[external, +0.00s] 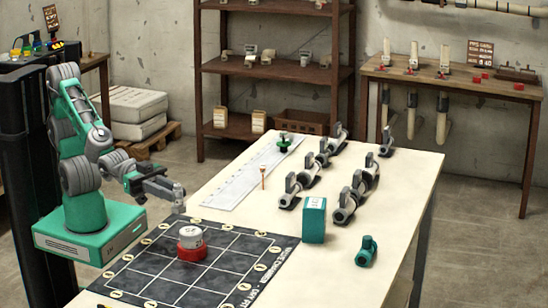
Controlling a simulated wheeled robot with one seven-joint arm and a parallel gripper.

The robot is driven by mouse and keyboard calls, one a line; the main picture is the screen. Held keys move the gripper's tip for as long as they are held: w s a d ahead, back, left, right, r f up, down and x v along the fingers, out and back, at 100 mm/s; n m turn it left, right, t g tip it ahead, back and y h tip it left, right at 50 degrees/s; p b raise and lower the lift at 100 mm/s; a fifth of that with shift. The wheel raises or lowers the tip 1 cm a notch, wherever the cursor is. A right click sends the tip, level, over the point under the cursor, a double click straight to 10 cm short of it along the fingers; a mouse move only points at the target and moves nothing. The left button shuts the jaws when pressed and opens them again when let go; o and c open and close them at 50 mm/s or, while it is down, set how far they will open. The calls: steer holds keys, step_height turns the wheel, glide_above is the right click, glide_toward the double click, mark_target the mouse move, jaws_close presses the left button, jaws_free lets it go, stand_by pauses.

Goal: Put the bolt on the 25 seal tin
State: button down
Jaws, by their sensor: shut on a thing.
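My gripper (177,193) is in the air above the left edge of the dark grid mat. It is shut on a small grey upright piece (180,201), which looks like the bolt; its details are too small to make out. A red tin (191,253) with what looks like 25 on its side sits on the mat (225,278). A white tin (190,238) rests on top of it. My gripper is above and slightly left of these tins, apart from them.
A teal box (313,220) and a teal fitting (367,250) stand right of the mat. Several grey pipe fittings (350,198) stand farther back. The table's front right is clear.

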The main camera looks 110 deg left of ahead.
mark_target(181, 212)
steer(key=shift+n+t+y, duration=0.3)
steer(key=shift+n+y, duration=0.3)
steer(key=shift+y, duration=0.3)
steer(key=a+f, duration=0.1)
steer(key=f, duration=0.1)
steer(key=a+f+b, duration=0.1)
steer(key=f, duration=0.1)
steer(key=w+a+f+b, duration=0.1)
steer(key=f, duration=0.1)
steer(key=shift+f, duration=0.4)
steer(key=c, duration=1.7)
jaws_free()
steer(key=shift+f, duration=0.1)
steer(key=shift+c, duration=0.2)
steer(key=o, duration=0.4)
steer(key=shift+o, duration=0.2)
steer(key=shift+s+r+p, duration=0.15)
steer(key=shift+r+p, duration=0.15)
step_height(181, 212, up, 7)
steer(key=s+p, duration=0.1)
steer(key=s, duration=0.1)
steer(key=shift+s+a, duration=0.35)
